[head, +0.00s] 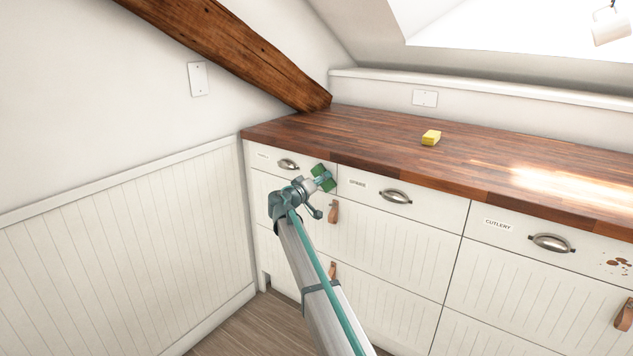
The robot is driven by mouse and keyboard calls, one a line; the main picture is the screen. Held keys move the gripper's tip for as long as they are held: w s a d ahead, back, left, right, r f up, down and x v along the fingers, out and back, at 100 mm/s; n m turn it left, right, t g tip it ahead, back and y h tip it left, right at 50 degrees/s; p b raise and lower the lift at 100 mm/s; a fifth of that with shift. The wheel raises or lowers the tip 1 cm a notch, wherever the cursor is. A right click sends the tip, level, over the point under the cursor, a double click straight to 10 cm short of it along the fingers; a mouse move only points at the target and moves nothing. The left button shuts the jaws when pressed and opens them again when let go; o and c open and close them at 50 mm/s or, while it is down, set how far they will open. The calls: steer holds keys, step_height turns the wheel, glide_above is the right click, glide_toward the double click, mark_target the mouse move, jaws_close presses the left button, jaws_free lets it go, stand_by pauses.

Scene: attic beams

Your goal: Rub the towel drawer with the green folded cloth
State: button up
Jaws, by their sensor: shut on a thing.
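My gripper (313,184) is shut on the green folded cloth (324,177), at the right part of the leftmost top drawer, just below the counter edge. The cloth shows as green parts on both sides of the fingertips. The leftmost drawer (262,166) is white with a metal cup handle (288,164); its label is too small to read, so I cannot confirm it is the towel drawer. The gripper and cloth hide its right part. I cannot tell whether the cloth touches the drawer front.
Drawers labelled SPARE (430,207) and CUTLERY (512,248) lie to the right; brown stains (618,262) mark the cutlery one. A yellow sponge (431,138) sits on the wooden counter (380,150). A sloping beam (235,50) meets the counter's back left. A panelled wall (120,250) stands left.

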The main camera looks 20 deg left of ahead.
steer(key=shift+s+d, duration=0.15)
steer(key=shift+d, duration=0.6)
steer(key=shift+b, duration=0.35)
steer(key=shift+a, duration=0.1)
steer(key=shift+w+a+b, duration=0.25)
steer(key=shift+a+b, duration=0.1)
steer(key=shift+a, duration=0.05)
steer(key=shift+w+a+b, duration=0.25)
steer(key=shift+a+b, duration=0.15)
steer(key=shift+a, duration=0.7)
steer(key=shift+w+a+b, duration=0.25)
steer(key=shift+a+b, duration=0.1)
steer(key=shift+a, duration=0.75)
steer(key=shift+w+a+b, duration=0.25)
steer(key=shift+a+b, duration=0.15)
steer(key=shift+a, duration=0.7)
steer(key=shift+s, duration=0.15)
steer(key=shift+b+v, duration=0.6)
steer(key=shift+v, duration=2.25)
